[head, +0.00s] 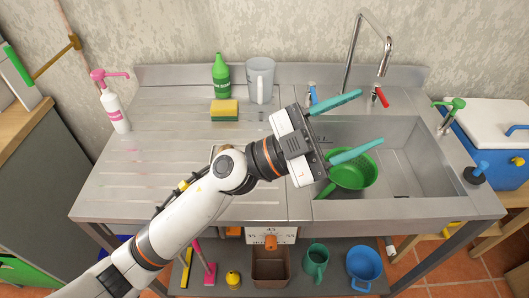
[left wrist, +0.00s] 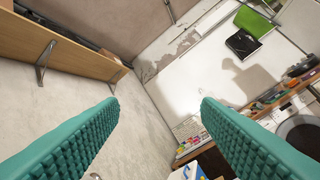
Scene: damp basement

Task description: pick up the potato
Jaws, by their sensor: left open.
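I cannot make out a potato in either view. My left gripper (head: 369,119) is open above the sink (head: 405,170), its two teal fingers spread apart and pointing right. Nothing shows between them. A green colander (head: 352,172) sits in the left part of the sink, partly hidden by the lower finger and the gripper body. In the left wrist view the open fingers (left wrist: 160,101) point toward a wall and shelves, with no potato between them. My right gripper is in neither view.
A green bottle (head: 221,78), sponge (head: 224,110), grey jug (head: 261,80) and pump bottle (head: 114,108) stand on the drainboard (head: 150,150). The tall tap (head: 350,50) rises behind the gripper. A brown bin (head: 270,268) and blue bucket (head: 364,265) are below.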

